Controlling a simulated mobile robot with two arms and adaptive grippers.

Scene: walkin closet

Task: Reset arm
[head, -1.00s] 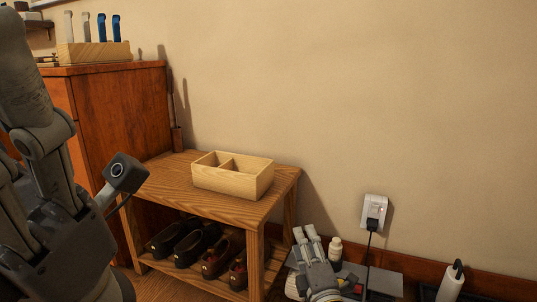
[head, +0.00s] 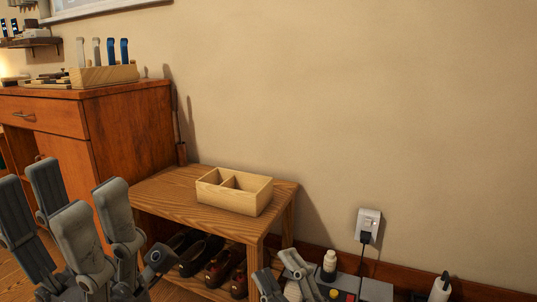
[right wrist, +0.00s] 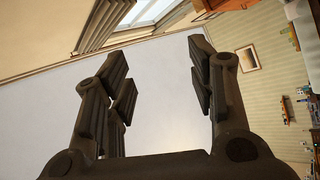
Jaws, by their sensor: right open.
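My right gripper (head: 62,195) stands large in the lower left of the head view, its grey fingers pointing up and spread apart. It is open and empty. In the right wrist view its fingers (right wrist: 160,85) stand wide apart with nothing between them. A second, smaller grey gripper (head: 282,272), which I take as my left, shows at the bottom of the head view, partly cut off. Its jaw state is unclear.
A wooden bench (head: 165,190) bears a two-part wooden box (head: 238,202), with shoes (head: 222,266) beneath. A wooden cabinet (head: 133,130) stands at left.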

